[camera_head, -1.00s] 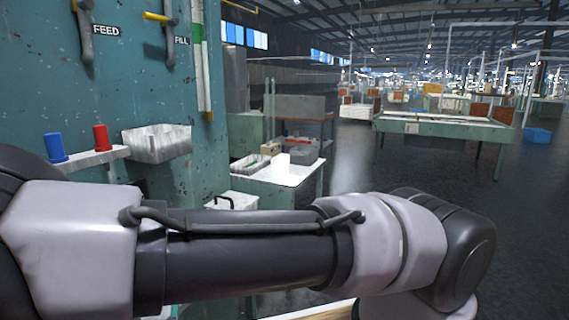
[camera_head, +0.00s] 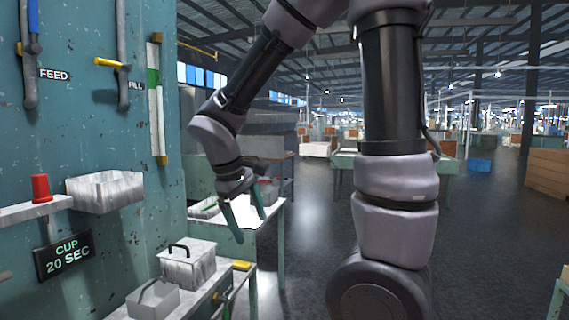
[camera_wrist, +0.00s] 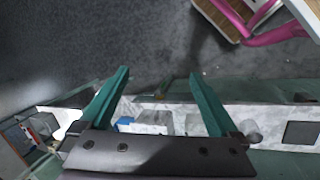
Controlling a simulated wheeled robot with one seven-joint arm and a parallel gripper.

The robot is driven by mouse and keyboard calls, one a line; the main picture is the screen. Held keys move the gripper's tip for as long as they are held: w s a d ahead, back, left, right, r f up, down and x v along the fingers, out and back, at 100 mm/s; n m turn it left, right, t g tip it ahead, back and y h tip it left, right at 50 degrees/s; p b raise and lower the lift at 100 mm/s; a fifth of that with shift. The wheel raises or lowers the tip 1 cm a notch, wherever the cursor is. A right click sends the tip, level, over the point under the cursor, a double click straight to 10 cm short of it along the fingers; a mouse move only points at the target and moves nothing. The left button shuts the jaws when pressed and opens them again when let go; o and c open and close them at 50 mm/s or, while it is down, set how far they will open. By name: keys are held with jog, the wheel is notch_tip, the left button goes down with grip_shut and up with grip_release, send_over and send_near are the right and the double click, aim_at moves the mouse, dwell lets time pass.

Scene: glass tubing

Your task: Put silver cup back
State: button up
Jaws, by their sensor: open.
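My gripper (camera_head: 248,216) hangs in front of the panel, above and beyond the grey boxes, with its teal fingers pointing down. In the wrist view its fingers (camera_wrist: 159,74) are spread wide with nothing between the tips. I cannot make out a silver cup for certain in the head view. In the wrist view a small grey rounded thing (camera_wrist: 252,137) shows just right of the right finger; I cannot tell whether it is the cup. A red cup-like piece (camera_head: 40,188) stands upright on a small wall shelf (camera_head: 18,212).
A lidded grey box (camera_head: 188,264) and a smaller grey box (camera_head: 152,300) sit on the bench. A white-topped table (camera_head: 262,222) stands behind. Open floor (camera_head: 310,270) lies to the right.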

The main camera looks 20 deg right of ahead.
jog(key=s+d+r+m+t+y, duration=0.2)
jog(key=s+d+r+m+t, duration=0.1)
jog(key=r+m, duration=0.2)
jog(key=s+d+r+m+t+y, duration=0.3)
jog(key=r+m, duration=0.3)
jog(key=r, duration=0.3)
jog(key=shift+s+y, duration=0.3)
jog(key=shift+s, duration=0.05)
dwell(0.3)
